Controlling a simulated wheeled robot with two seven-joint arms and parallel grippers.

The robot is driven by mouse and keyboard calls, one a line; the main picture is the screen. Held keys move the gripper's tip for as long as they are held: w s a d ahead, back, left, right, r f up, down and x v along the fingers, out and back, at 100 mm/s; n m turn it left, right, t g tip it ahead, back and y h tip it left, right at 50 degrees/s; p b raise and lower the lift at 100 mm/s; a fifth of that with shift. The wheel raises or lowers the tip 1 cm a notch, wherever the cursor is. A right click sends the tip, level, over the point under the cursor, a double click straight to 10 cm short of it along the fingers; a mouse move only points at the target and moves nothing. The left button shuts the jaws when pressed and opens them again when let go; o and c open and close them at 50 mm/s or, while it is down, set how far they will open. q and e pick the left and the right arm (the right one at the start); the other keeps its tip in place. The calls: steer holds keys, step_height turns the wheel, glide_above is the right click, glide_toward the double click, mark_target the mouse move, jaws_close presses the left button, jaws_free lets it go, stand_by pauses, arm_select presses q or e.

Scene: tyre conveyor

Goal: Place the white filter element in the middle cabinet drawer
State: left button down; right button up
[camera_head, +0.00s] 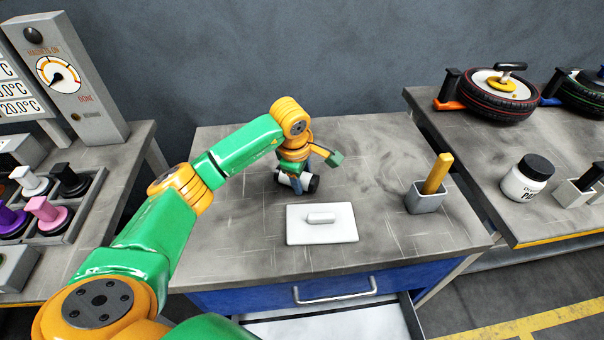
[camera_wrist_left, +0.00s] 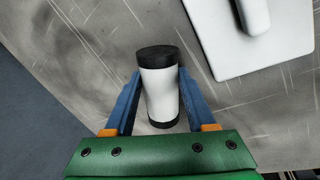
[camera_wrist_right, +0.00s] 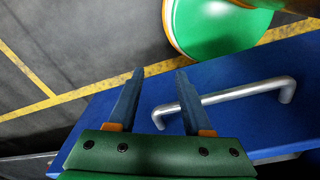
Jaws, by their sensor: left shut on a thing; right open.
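The white filter element (camera_head: 284,179), a white cylinder with black ends, lies on the grey cabinet top (camera_head: 390,160). My left gripper (camera_head: 298,182) is shut on it; the left wrist view shows the filter (camera_wrist_left: 160,98) between both blue fingers. The cabinet's blue top drawer front (camera_head: 240,298) is closed. Below it a drawer (camera_head: 330,328) is pulled out, its pale inside partly showing; I cannot tell how many drawers lie lower. My right gripper (camera_wrist_right: 158,75), outside the head view, is open and empty over a blue front with a silver handle (camera_wrist_right: 240,95).
A white plate with a raised grip (camera_head: 322,223) lies just in front of the filter. A grey holder with a yellow stick (camera_head: 427,197) stands at right. A side table at right bears a tyre (camera_head: 500,97) and a white jar (camera_head: 527,180). A gauge panel (camera_head: 70,80) stands left.

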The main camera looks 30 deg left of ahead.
arm_select(q)
steer(key=shift+f, duration=0.1)
steer(key=c, duration=0.7)
jaws_free()
steer(key=shift+f, duration=0.1)
steer(key=o, duration=0.5)
